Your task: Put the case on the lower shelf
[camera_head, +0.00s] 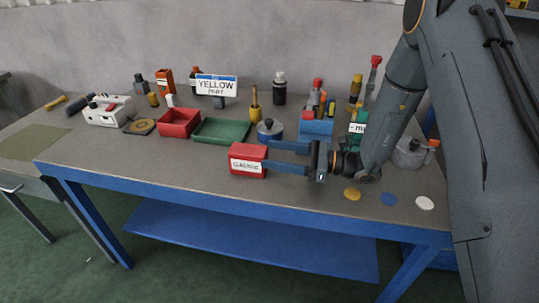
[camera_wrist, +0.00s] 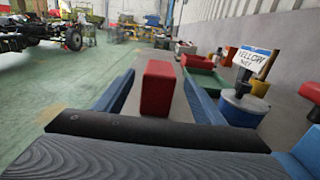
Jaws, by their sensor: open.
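The case is a small red box (camera_head: 249,161) with a white label reading "GAUGE", standing near the front edge of the workbench. My gripper (camera_head: 270,157) has two blue fingers pointing left at the case. The fingers are apart, and the far one reaches close to the case's right side. In the wrist view the red case (camera_wrist: 158,88) stands upright between the ends of the two fingers (camera_wrist: 158,95). I cannot tell whether either finger touches it. The lower shelf (camera_head: 250,240) is a blue panel under the benchtop and is bare where it shows.
The blue-edged bench (camera_head: 110,166) holds a red tray (camera_head: 179,123), a green tray (camera_head: 221,131), a blue-grey pot (camera_head: 270,130) and a "YELLOW" sign (camera_head: 216,86) behind the case. The front left benchtop is clear.

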